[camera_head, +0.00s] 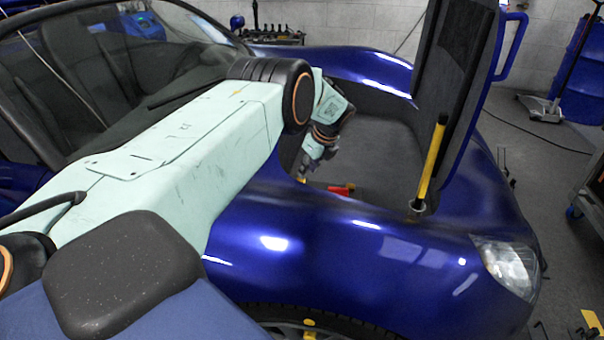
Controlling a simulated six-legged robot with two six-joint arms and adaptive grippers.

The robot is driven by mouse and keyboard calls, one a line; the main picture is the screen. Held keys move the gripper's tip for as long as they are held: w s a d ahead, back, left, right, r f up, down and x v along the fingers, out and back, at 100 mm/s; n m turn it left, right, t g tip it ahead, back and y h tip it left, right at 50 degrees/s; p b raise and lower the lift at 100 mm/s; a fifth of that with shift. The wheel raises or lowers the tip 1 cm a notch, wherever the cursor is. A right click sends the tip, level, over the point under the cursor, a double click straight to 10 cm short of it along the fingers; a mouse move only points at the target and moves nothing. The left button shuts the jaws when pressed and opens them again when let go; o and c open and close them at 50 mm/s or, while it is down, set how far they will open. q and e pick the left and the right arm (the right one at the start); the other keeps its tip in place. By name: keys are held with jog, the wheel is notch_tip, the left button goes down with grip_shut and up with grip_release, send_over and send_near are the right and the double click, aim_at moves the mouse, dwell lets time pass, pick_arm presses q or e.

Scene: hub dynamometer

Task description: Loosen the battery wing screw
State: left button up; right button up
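My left arm reaches in from the left over the blue car's front wing. My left gripper (303,176) points down into the open front compartment (385,160), just behind the wing's upper edge. It is small and partly hidden by that edge, so I cannot tell whether its fingers are open or shut. A small red part (342,189) with a bit of yellow beside it shows just right of the gripper, apart from it. I cannot make out the battery or its wing screw; the near side of the compartment is hidden by the wing. My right gripper is not in view.
The raised blue lid (506,45) stands at the right, with a yellow strut (432,160) in front of it. The windscreen (120,80) is behind my arm. A blue drum (583,75) and a cart (592,185) stand at the far right. Grey floor lies between.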

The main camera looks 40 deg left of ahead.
pick_arm(q)
jog(key=shift+b+x, duration=2.45)
jog(key=shift+x, duration=1.55)
jog(key=shift+d, duration=0.1)
grip_shut()
